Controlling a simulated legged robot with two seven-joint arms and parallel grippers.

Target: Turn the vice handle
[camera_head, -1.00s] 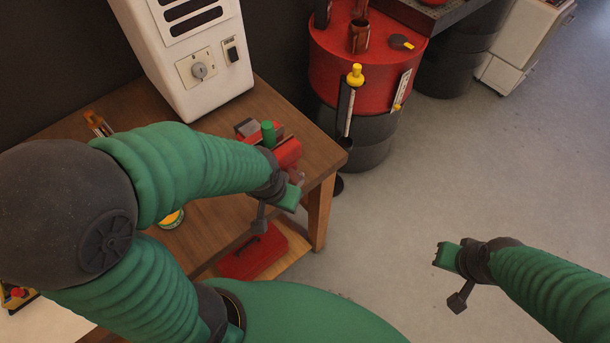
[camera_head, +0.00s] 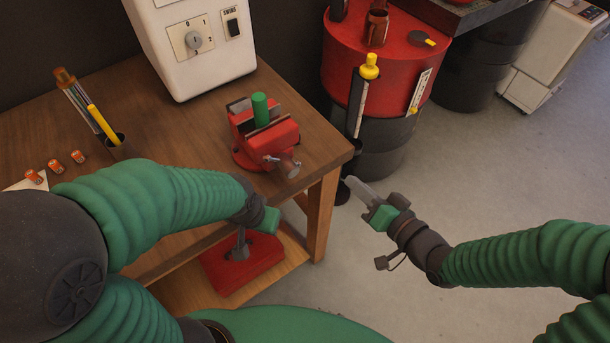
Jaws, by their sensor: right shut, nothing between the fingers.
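The red vice (camera_head: 258,137) stands on the wooden bench near its right front corner, with a green cylinder (camera_head: 260,109) upright between its jaws. The vice handle (camera_head: 284,165) is a grey bar and screw end on the vice's front right side. My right gripper (camera_head: 355,187) is shut and empty, right of the bench corner and apart from the handle. My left gripper (camera_head: 269,220) is in front of the bench edge, below the vice in the picture, and touches nothing that I can see. Its fingers are too hidden to tell open from shut.
The bench top (camera_head: 180,125) holds a white machine (camera_head: 193,50), a pen cup (camera_head: 112,146) and small orange items (camera_head: 55,166). A red toolbox (camera_head: 240,262) sits on the lower shelf. A red drum (camera_head: 350,60) stands behind the bench corner.

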